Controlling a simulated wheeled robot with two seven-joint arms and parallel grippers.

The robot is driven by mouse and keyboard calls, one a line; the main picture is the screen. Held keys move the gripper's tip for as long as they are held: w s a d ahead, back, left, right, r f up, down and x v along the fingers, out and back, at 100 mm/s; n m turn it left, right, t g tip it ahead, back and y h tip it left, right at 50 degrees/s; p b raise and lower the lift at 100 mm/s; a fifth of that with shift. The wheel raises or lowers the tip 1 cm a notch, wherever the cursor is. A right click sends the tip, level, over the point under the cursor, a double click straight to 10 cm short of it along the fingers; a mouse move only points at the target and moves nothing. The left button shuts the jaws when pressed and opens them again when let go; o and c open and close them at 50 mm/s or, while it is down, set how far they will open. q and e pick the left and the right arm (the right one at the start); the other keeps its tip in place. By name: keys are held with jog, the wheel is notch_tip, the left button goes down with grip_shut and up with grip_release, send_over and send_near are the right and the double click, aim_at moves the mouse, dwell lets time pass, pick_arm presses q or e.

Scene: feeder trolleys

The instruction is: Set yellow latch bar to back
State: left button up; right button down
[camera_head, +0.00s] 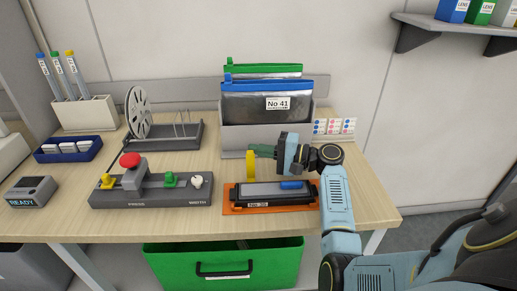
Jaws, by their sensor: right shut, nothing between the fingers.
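The yellow latch bar (250,167) stands upright at the left part of a dark feeder unit (275,195), which rests on an orange base (262,210). The unit also has a blue part (291,185) at its right and a small label on its front. My right gripper (261,150) is shut and empty, pointing left, with its tips beside the top of the yellow bar. I cannot tell whether the tips touch the bar. My left gripper is not in view.
A grey control box (152,190) with a red button and yellow, green and white knobs lies to the left. A bin with pouches marked No 41 (267,102) stands close behind. A reel rack (165,135) stands behind the control box. A green crate (222,268) is below the table.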

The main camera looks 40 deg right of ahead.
jog(key=shift+s+a+r, duration=0.1)
jog(key=shift+s+a, duration=0.1)
jog(key=shift+s, duration=0.1)
jog(key=shift+w, duration=0.1)
jog(key=shift+w+d, duration=0.2)
jog(key=shift+w+d+b, duration=0.8)
jog(key=shift+w+b, duration=0.3)
jog(key=shift+d+f, duration=0.25)
jog(key=shift+d, duration=0.65)
jog(key=v, duration=0.8)
jog(key=shift+s, duration=0.45)
